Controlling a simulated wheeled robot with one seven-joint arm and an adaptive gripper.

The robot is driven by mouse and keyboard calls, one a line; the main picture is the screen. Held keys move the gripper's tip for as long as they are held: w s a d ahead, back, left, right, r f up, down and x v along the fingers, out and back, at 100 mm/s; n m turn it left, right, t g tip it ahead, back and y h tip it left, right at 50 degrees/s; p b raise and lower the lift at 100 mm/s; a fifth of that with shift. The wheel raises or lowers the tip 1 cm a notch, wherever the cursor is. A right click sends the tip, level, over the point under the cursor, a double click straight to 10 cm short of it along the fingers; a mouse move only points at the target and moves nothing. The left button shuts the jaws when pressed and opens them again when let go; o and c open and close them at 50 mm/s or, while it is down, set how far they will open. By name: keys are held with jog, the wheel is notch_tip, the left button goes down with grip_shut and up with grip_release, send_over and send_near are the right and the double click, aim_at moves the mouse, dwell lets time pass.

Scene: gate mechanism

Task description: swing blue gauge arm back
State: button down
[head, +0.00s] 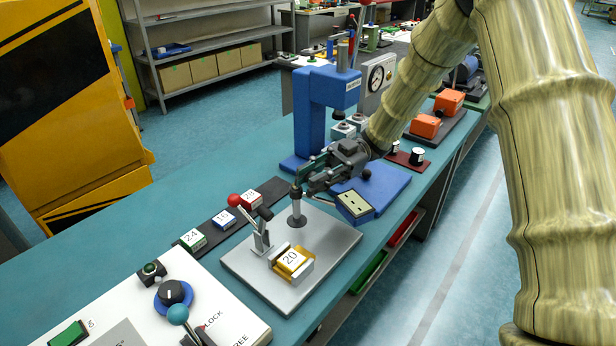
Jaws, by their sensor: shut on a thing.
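A blue gauge stand (316,122) stands upright on a blue base at mid-bench, with its labelled blue upper arm (335,86) reaching right. A blue-framed box (355,206) with a pale face sits tilted at the base's front edge. My gripper (299,181) is in front of the stand, low over a metal plate (335,243). It is shut at the dark top of a grey upright post (297,207) on that plate. The fingers partly hide the post's top, so the exact contact is unclear. My gripper is apart from the stand's upper arm.
A red-knobbed clamp (262,235) and a yellow block marked 20 (291,261) are on the plate. Numbered blocks (224,217) lie left of it. A white control panel (215,300) is nearest. Orange boxes (426,126) stand behind at right. The bench is clear at left.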

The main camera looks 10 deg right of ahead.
jog(key=shift+f, duration=0.1)
jog(key=c, duration=1.2)
grip_release()
jog(key=shift+d, duration=0.1)
jog(key=shift+w, duration=0.1)
jog(key=v, duration=1.2)
